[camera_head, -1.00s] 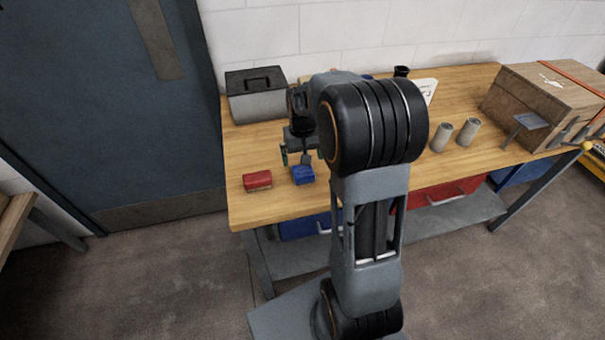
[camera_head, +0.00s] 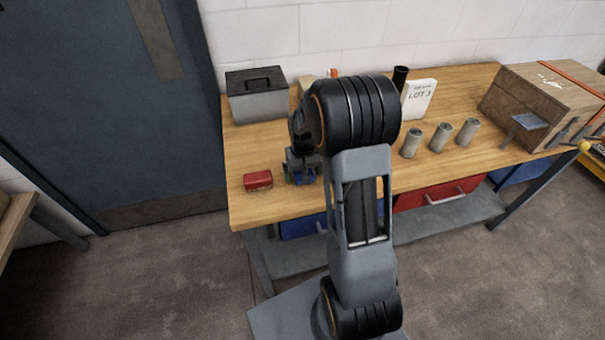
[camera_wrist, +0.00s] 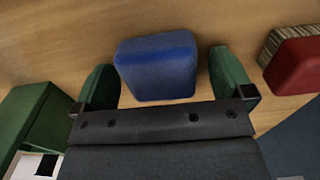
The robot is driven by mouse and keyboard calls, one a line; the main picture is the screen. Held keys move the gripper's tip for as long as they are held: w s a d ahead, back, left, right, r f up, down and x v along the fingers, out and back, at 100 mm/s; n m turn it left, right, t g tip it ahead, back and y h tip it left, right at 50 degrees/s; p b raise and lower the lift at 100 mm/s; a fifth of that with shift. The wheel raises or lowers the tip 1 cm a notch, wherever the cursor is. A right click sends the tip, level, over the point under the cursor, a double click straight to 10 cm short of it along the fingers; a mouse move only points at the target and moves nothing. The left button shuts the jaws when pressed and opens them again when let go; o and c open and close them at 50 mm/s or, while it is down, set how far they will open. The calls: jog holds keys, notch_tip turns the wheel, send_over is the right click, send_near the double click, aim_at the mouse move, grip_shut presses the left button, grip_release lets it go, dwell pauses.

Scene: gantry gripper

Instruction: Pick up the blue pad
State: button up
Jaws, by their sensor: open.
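The blue pad (camera_wrist: 157,66) lies on the wooden bench top, in the upper middle of the wrist view. In the head view the pad (camera_head: 304,179) shows only in part, under and behind my gripper. My gripper (camera_wrist: 163,80) is open, with one green finger on each side of the pad. A gap shows between the pad and each finger in the wrist view. In the head view my gripper (camera_head: 302,172) is low over the left part of the bench.
A red pad (camera_head: 258,180) with a bristled side lies beside the blue pad. A green object (camera_wrist: 28,118) sits on the other side in the wrist view. A grey toolbox (camera_head: 257,98) stands behind. Grey cylinders (camera_head: 440,137) and a wooden crate (camera_head: 535,103) stand to the right.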

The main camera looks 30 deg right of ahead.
jog(key=shift+c, duration=0.5)
jog(key=c, duration=0.9)
jog(key=shift+r, duration=0.15)
jog(key=shift+r, duration=0.3)
notch_tip(320, 180, up, 2)
jog(key=shift+r+b, duration=0.2)
jog(key=shift+b, duration=0.2)
jog(key=s+d+r+b, duration=0.1)
jog(key=s+d+r, duration=0.6)
jog(key=d, duration=0.5)
jog(key=shift+s+r, duration=0.15)
jog(key=shift+r, duration=1.25)
